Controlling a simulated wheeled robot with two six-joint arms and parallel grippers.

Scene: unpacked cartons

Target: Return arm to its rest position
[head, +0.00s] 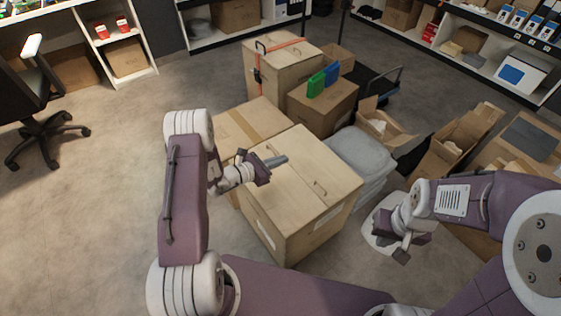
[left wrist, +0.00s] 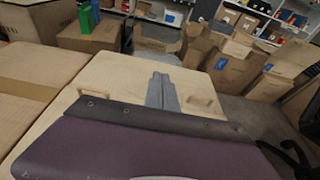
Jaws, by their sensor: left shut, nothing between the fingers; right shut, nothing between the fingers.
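My left gripper (head: 275,161) is shut and empty above the top of a light wooden crate (head: 305,165). In the left wrist view its closed grey fingers (left wrist: 162,92) show in front of the same crate top, with nothing between them. My left arm bends in from the left side of the head view. My right gripper (head: 402,256) hangs at the lower right of the head view, pointing down. Its fingertips are small and partly hidden there.
Cardboard boxes (head: 240,125) stand behind and left of the crate. A strapped crate (head: 283,68), a box with green and blue items (head: 323,105), grey folded stacks (head: 362,158) and open cartons (head: 456,140) crowd the back and right. The floor at left (head: 90,210) is clear near an office chair (head: 35,100).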

